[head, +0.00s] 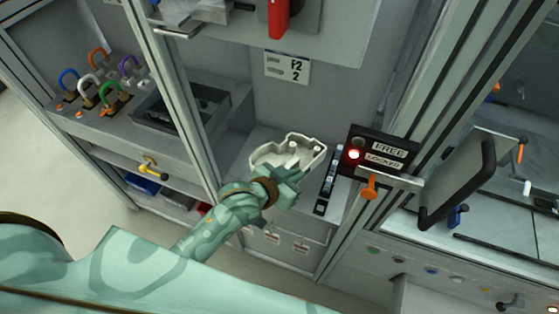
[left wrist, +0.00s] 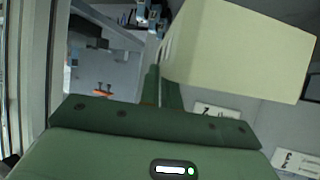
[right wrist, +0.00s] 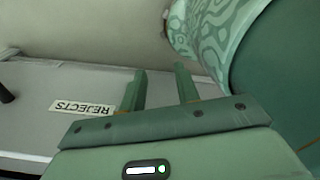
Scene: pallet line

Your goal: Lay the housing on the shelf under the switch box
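The housing (head: 288,152) is a cream, open shell with a raised rim, held by my left gripper (head: 282,182) over the shelf (head: 262,138). In the left wrist view the housing (left wrist: 238,52) is a large pale block at the fingertips. The left fingers (left wrist: 161,90) are close together on its edge. I cannot tell whether the housing touches the shelf. The switch box (head: 330,25) with a red handle (head: 279,16) is above, at the top of the head view. My right gripper (right wrist: 160,90) is open and empty in the right wrist view, and out of the head view.
A black FREE/LOCKED panel (head: 382,150) with a lit red lamp stands right of the shelf, above an orange-knobbed latch. A dark strip (head: 328,182) lies at the shelf's right. A dark tray (head: 180,108) and coloured padlocks (head: 97,85) are left, beyond a post.

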